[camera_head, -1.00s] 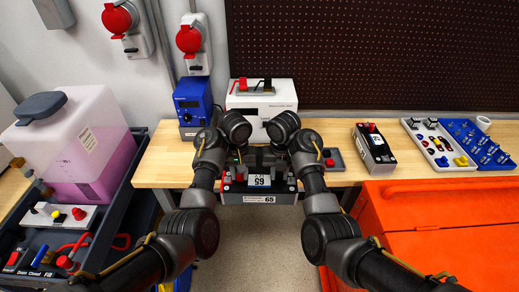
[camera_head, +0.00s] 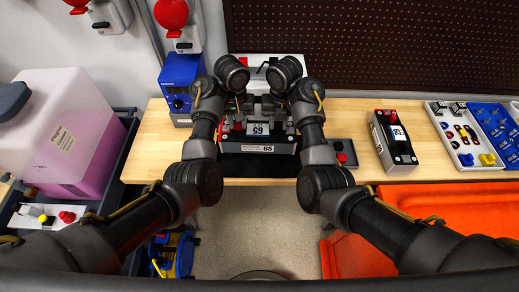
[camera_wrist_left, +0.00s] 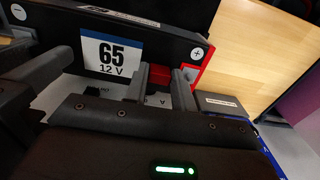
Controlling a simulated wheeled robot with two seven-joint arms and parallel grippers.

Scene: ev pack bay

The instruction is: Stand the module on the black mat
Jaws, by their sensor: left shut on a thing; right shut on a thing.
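The module (camera_head: 257,149) is a dark box with a pale front strip, a "65" label on top and red at one end. It is over the front part of the wooden bench. A black mat (camera_head: 258,168) shows just below and in front of it. I cannot tell whether the module touches the mat. My left gripper (camera_head: 238,122) and right gripper (camera_head: 285,124) are shut on the module's top at its two sides. In the left wrist view the module (camera_wrist_left: 182,42) shows its "65 12 V" label, and my left gripper (camera_wrist_left: 162,88) grips beside it.
A small dark tray (camera_head: 352,158) lies just right of the module. Another module (camera_head: 377,140), a parts tray (camera_head: 437,122) and a blue holder (camera_head: 485,113) are further right. A blue instrument (camera_head: 178,85) and a white unit (camera_head: 240,73) stand behind.

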